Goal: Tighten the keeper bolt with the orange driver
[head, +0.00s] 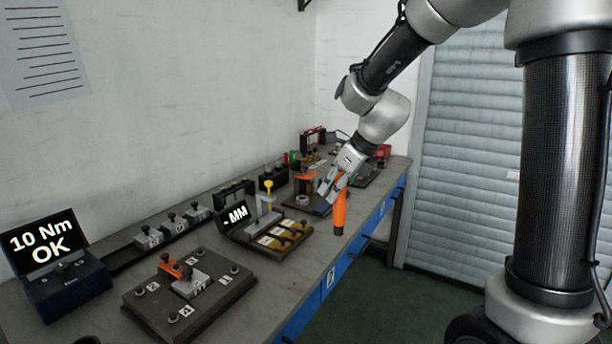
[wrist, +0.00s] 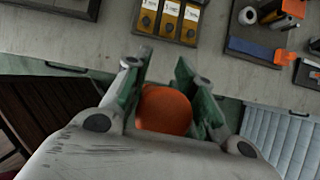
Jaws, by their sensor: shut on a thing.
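The orange driver (head: 340,213) hangs roughly upright in my gripper (head: 332,190), which is shut on it just beyond the table's front edge in the head view. In the wrist view, the driver's round orange end (wrist: 165,109) shows between the fingers of my gripper (wrist: 168,85). A dark plate (head: 220,297) at the near end of the table carries several numbered bolts. An orange piece (head: 176,268) with a dark knob and a grey block (head: 190,284) sit at its middle. I cannot tell which bolt is the keeper bolt. My gripper is well beyond this plate.
A display (head: 42,243) reading "10 Nm OK" stands at the left. A gauge display (head: 236,214) reads "- MM" beside a wooden tray (head: 283,244) with dark knobs. Grey blocks (head: 172,226) line a rail by the wall. Tools crowd the far end; the floor (head: 370,300) in front is clear.

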